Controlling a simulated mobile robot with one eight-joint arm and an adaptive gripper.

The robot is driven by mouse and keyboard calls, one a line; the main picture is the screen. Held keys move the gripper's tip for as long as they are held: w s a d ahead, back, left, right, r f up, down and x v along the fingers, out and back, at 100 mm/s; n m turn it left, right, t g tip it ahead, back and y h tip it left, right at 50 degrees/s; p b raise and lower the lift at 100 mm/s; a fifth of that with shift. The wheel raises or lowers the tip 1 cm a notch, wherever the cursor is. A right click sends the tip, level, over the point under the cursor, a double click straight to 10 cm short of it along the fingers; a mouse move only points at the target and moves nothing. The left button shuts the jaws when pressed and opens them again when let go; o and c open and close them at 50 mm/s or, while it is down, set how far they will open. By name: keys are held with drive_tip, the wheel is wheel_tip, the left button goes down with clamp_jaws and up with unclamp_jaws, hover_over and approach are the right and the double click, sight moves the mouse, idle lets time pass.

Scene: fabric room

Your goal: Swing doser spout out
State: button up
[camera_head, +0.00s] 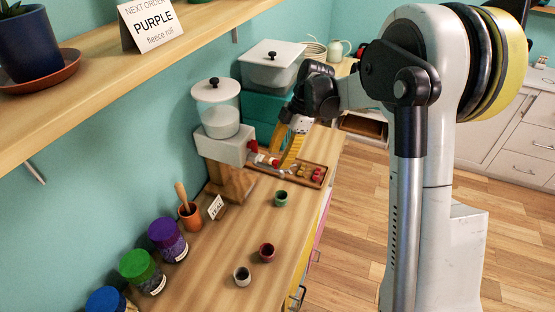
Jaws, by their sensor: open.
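The doser stands against the wall left of my gripper. It has a clear jar (218,112) with a white lid and black knob, set on a pale grey body (222,146) above a wooden stand. Red parts show at the body's right side, and a short pale spout (264,160) sticks out there to the right. My gripper (283,158), with yellow fingers, points down beside the spout. It is open. The fingers partly overlap the spout in this view, and I cannot tell whether they touch it.
A wooden tray (322,183) with small red and yellow pieces lies just right of the spout. Small green (281,198), red (267,252) and grey (242,276) cups stand on the counter in front. A white-lidded teal bin (262,106) stands behind. A shelf (110,75) overhangs the left.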

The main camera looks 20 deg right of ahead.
drive_tip(key=v, duration=1)
drive_tip(key=shift+d+r, duration=0.2)
drive_tip(key=shift+r, duration=0.15)
drive_tip(key=s+a+r+m+t+h, duration=0.2)
drive_tip(key=s+r+m+t+h, duration=0.15)
drive_tip(key=s+m, duration=0.8)
drive_tip(key=s+f+m+t, duration=0.4)
drive_tip(key=s+m, duration=0.4)
drive_tip(key=s, duration=0.5)
drive_tip(key=shift+d+h+b, duration=0.2)
drive_tip(key=shift+h+b, duration=0.15)
drive_tip(key=shift+h, duration=0.1)
